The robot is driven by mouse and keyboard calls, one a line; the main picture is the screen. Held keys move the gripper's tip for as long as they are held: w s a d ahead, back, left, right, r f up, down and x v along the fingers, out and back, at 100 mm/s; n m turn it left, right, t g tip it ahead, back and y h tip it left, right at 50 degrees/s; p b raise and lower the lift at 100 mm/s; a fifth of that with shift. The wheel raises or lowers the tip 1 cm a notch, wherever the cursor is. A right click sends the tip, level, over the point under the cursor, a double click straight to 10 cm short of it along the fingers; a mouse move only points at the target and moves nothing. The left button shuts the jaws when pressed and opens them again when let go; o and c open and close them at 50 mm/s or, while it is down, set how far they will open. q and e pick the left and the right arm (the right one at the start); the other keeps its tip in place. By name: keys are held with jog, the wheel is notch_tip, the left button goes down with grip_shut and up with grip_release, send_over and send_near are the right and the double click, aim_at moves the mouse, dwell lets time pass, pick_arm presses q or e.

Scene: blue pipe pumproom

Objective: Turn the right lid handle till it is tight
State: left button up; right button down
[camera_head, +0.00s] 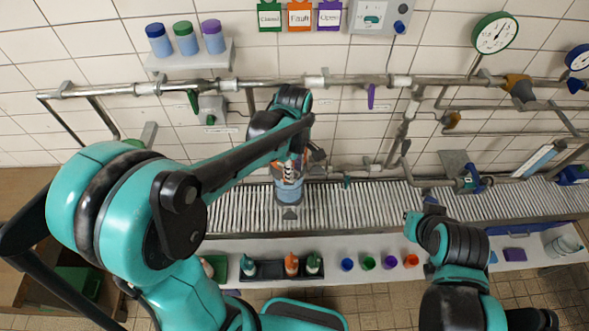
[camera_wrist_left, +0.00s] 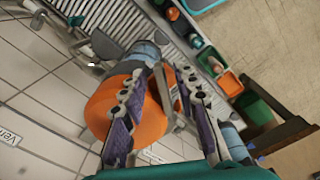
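In the left wrist view a round orange lid (camera_wrist_left: 101,112) fills the middle, partly hidden by my fingers. In the head view my left gripper (camera_head: 291,158) is above a blue-grey vessel (camera_head: 289,190), with the arm hiding much of the lid.
A ribbed grey conveyor-like surface (camera_head: 355,207) runs beneath the pipes. A front shelf holds a dark tray with bottles (camera_head: 268,270) and several coloured cups (camera_head: 368,263). Metal pipes (camera_head: 330,81) and a green gauge (camera_head: 495,33) are on the tiled wall.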

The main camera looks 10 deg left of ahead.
pick_arm(q)
jog(key=shift+s+f, duration=0.1)
jog(key=shift+f, duration=0.25)
grip_shut()
